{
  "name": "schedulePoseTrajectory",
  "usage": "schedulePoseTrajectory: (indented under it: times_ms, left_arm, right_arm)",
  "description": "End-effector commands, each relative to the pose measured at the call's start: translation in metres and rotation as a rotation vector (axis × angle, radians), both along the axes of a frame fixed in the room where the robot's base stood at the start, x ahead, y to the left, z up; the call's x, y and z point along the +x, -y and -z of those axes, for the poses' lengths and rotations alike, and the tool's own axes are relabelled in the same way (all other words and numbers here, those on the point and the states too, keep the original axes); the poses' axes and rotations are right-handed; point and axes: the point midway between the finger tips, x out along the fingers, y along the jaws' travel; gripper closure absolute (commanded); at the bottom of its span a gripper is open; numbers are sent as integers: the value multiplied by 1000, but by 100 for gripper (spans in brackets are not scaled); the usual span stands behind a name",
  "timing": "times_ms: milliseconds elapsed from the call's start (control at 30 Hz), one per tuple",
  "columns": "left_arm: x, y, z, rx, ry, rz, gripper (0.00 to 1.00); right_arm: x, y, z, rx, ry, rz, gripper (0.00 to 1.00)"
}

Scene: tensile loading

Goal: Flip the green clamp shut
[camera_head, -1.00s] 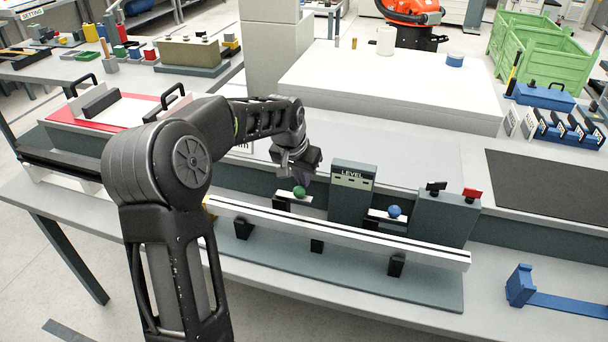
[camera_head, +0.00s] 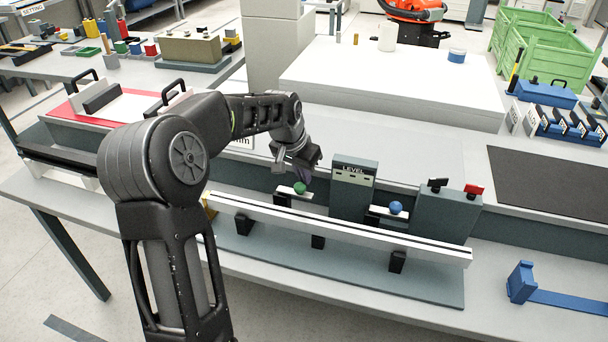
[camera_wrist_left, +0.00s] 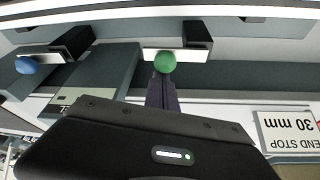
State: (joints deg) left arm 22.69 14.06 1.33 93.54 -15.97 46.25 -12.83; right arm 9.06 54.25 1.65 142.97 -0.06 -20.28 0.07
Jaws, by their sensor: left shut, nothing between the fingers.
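The green clamp shows as a green ball knob (camera_head: 300,188) on a short white lever (camera_head: 293,195), left of the LEVEL box. The green knob also shows in the left wrist view (camera_wrist_left: 165,62), near the top middle. My left gripper (camera_head: 308,180) comes down from behind the green knob, its fingers shut with nothing between them. In the left wrist view my left gripper's fingertips (camera_wrist_left: 161,78) lie right by the knob; I cannot tell if they touch it. My right gripper is in no view.
A blue ball knob (camera_head: 396,207) on a similar lever sits to the right. The grey LEVEL box (camera_head: 352,190) stands between the levers. A long white bar (camera_head: 340,231) runs in front. A grey block with black and red switches (camera_head: 445,215) stands right. A blue bracket (camera_head: 522,283) lies at the right.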

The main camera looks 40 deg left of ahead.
Motion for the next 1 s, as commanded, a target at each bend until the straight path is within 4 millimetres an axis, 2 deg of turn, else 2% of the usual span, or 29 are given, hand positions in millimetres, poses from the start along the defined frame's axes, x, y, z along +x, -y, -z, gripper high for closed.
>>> schedulePoseTrajectory:
  times_ms: [367,900,1000]
  left_arm:
    - [-10,4,2,-4,-6,153,100]
    - [-37,8,3,-2,-3,652,100]
    - [-43,8,3,-1,-4,703,100]
  right_arm:
    - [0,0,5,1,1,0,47]
    - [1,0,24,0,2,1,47]
    - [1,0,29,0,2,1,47]
